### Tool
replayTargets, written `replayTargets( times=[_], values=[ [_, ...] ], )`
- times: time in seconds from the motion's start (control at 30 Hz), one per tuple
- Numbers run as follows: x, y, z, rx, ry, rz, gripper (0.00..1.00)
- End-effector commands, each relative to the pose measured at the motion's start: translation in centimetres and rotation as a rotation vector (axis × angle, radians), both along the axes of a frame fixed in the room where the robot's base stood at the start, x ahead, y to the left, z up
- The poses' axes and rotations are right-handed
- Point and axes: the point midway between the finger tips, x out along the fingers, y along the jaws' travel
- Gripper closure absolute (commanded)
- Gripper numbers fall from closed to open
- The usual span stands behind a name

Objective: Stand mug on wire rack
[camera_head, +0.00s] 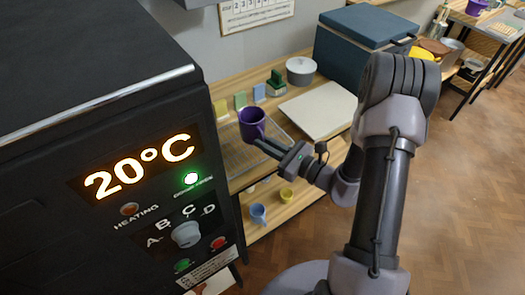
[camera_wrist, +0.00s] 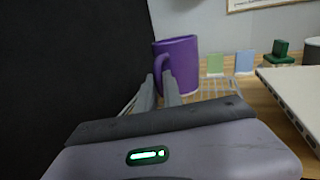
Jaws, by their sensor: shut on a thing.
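The purple mug (camera_head: 252,122) is upright in the head view, at the end of my gripper (camera_head: 262,142). In the wrist view the mug (camera_wrist: 181,60) shows with its handle towards me, and my gripper (camera_wrist: 163,88) is shut on the handle. The wire rack (camera_head: 238,160) lies on the wooden bench beside the black kiln, and the mug is over its far part. A bit of the rack (camera_wrist: 220,86) also shows in the wrist view. I cannot tell whether the mug's base touches the rack.
The black kiln (camera_head: 95,110) with a 20°C display stands close on the left. A white slab (camera_head: 318,110) lies right of the rack. Small coloured tiles (camera_head: 240,100), a green block (camera_head: 276,84) and a grey pot (camera_head: 300,70) stand behind. Blue (camera_head: 258,213) and yellow (camera_head: 287,195) cups sit on the lower shelf.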

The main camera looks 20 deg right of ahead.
Motion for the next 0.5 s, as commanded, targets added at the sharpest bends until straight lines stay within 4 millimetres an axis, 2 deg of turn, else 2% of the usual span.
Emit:
replayTargets(
  times=[0.1, 0.23, 0.3, 0.5],
  values=[
    [0.9, 0.3, -0.6, 0.001, 0.0, -0.001, 1.0],
    [0.9, 0.3, -3.2, 0.002, 0.002, -0.002, 1.0],
    [0.9, 0.3, -3.9, 0.002, 0.0, -0.001, 1.0],
    [0.9, 0.2, -3.6, 0.001, 0.0, -0.001, 1.0]
  ],
)
